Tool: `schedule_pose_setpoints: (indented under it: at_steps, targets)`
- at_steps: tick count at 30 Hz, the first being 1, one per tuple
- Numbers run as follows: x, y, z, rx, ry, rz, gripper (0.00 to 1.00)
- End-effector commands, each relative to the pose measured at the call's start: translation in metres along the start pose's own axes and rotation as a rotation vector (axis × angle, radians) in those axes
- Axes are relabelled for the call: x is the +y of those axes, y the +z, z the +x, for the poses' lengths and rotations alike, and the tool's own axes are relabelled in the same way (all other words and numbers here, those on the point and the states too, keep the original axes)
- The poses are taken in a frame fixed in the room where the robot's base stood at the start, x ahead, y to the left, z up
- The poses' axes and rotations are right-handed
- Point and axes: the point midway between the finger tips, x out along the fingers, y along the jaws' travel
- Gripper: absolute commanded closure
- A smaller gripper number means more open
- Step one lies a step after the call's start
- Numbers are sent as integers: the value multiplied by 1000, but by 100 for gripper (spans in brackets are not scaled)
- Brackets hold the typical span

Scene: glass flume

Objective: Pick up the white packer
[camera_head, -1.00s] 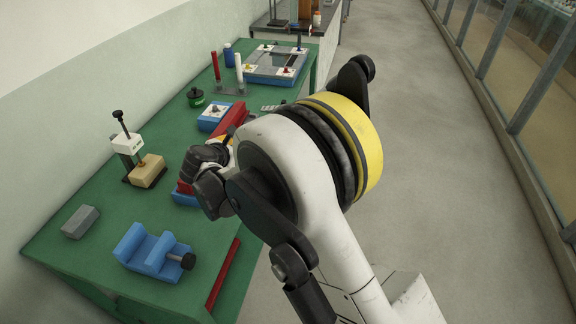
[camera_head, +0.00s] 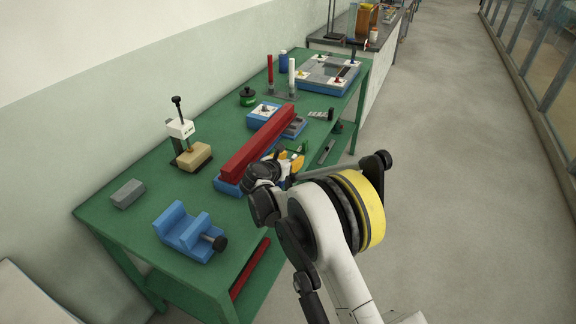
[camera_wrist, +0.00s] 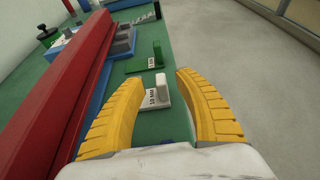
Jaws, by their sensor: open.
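The white packer (camera_wrist: 157,95) stands on the green bench in the wrist view, a small L-shaped piece with a "10 MM" label and an upright tab. My gripper (camera_wrist: 167,76) is open, with its two yellow fingers on either side of the packer in the picture; I cannot tell how high they are above it. In the head view my gripper (camera_head: 289,159) is over the bench's right edge, and the white packer cannot be made out there. A green packer (camera_wrist: 146,63) stands just beyond the white one.
A long red bar (camera_head: 260,140) lies on blue supports left of my gripper, close to the left finger. A dark packer (camera_wrist: 147,15) stands farther along the green bench (camera_head: 140,215). A blue vise-like block (camera_head: 188,232) sits near the front. The floor at right is clear.

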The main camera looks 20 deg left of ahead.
Motion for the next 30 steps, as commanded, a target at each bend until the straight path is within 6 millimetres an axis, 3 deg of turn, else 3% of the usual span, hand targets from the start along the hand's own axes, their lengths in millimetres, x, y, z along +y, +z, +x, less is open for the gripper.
schedule_pose_setpoints:
  at_steps: [3,11,15,30]
  targets:
    - [-1,-3,19,0,-1,0,60]
    - [0,0,22,0,0,1,61]
    - [0,0,22,0,0,1,100]
    - [-1,3,21,1,0,1,100]
